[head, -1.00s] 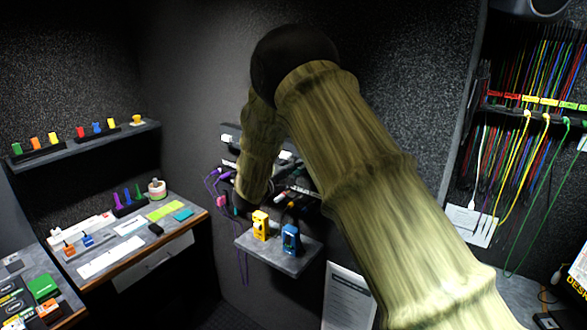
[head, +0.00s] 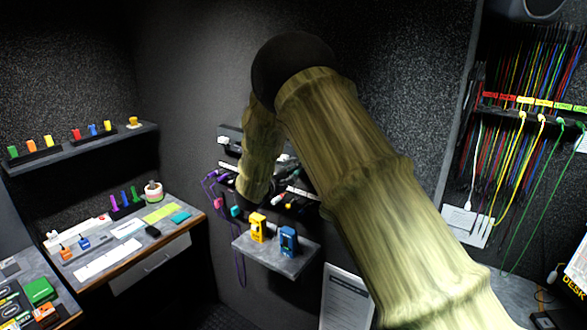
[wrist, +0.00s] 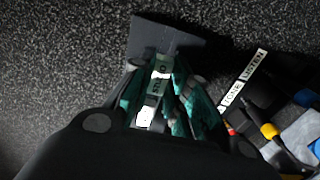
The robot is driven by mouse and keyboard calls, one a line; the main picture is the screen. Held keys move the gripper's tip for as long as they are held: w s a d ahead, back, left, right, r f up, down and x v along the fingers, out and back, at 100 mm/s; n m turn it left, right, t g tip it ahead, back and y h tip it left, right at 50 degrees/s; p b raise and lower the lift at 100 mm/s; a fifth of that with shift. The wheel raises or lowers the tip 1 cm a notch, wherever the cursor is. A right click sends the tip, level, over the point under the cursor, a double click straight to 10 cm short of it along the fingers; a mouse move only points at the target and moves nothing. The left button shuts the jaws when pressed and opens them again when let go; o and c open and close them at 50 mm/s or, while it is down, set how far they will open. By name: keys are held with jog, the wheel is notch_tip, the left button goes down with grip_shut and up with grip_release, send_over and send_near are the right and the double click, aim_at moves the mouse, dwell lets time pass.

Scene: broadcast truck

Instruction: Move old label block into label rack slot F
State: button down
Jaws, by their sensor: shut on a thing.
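My gripper (wrist: 160,90) has teal fingers and is shut on a small dark block with white lettered faces (wrist: 155,88), which I take to be the old label block. The fingers cover much of it and its lettering is not clear. A plain dark grey plate (wrist: 165,38) lies just beyond the fingertips; I cannot tell whether the block touches it. In the head view my forearm comes down in front of the wall fittings (head: 228,132), and the block cannot be made out there. I cannot make out slot F or its letter in either view.
A strip labelled TONE and LISTEN (wrist: 243,78) runs right of the fingers, with cables and plugs (wrist: 270,132) below. A small shelf (head: 275,262) holds a yellow device (head: 258,228) and a blue device (head: 288,241). Purple cables (head: 240,240) hang beside it.

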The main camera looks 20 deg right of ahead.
jog(key=shift+w+d, duration=0.45)
jog(key=shift+d, duration=0.1)
jog(key=c, duration=1.3)
grip_release()
jog(key=shift+a, duration=0.1)
jog(key=v, duration=1.1)
jog(key=shift+s+a, duration=0.25)
jog(key=shift+s, duration=0.1)
